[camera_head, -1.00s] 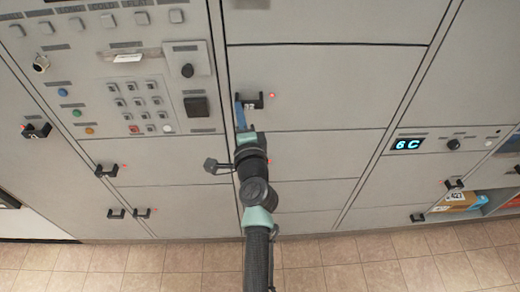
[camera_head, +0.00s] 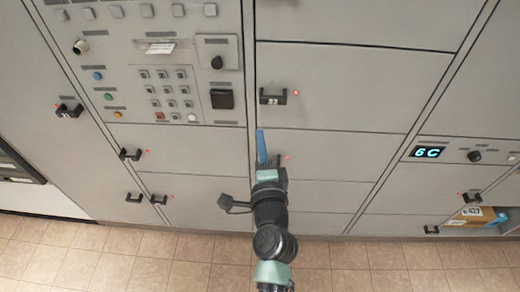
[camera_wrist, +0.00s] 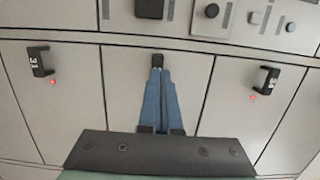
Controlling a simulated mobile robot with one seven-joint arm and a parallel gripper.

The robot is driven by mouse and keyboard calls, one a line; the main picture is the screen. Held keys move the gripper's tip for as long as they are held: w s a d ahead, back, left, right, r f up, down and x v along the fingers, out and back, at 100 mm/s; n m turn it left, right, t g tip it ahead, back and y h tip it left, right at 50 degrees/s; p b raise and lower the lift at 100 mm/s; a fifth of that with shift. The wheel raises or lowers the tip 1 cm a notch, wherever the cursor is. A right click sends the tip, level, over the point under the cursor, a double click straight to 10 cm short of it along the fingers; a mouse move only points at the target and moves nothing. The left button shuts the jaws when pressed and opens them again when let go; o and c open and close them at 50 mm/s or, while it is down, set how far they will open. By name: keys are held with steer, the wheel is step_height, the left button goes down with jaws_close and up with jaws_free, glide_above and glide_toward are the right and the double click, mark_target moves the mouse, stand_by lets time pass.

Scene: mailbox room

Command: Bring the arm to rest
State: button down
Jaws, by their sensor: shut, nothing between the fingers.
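My gripper (camera_head: 261,146) has blue fingers and stands in front of the grey locker doors, below a black handle (camera_head: 272,96) marked with a number. The fingers look apart from that handle in the head view. In the wrist view my gripper (camera_wrist: 158,72) is shut with nothing between the fingers, and its tips lie over a small dark part on the locker front. My fingers partly hide what is behind them.
A control panel (camera_head: 165,95) with a keypad, buttons and knobs is at the upper left. A blue-lit display (camera_head: 428,152) is at the right, above an open compartment with a cardboard box (camera_head: 473,215). Tiled floor (camera_head: 190,262) runs along the bottom. Handles (camera_wrist: 41,62) stick out from the doors.

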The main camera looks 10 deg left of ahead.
steer(key=s+r+n+t, duration=0.15)
steer(key=r+n, duration=0.25)
steer(key=r, duration=0.6)
steer(key=s+d+r+n+t+y, duration=0.1)
steer(key=r+n+t, duration=0.15)
steer(key=r, duration=0.75)
steer(key=s+r+n+t, duration=0.15)
steer(key=r+n, duration=0.25)
steer(key=r, duration=0.7)
steer(key=s+d+r+n+t+h, duration=0.2)
steer(key=s+r, duration=0.4)
steer(key=r, duration=0.3)
steer(key=s+d+r+n+t+h, duration=0.2)
steer(key=s+d+r+h, duration=0.1)
steer(key=s+r, duration=0.4)
step_height(320, 180, up, 3)
steer(key=shift+s+d+f+h, duration=0.15)
steer(key=shift+s+d+h, duration=0.1)
steer(key=shift+d+h, duration=0.1)
steer(key=shift+n+t, duration=0.25)
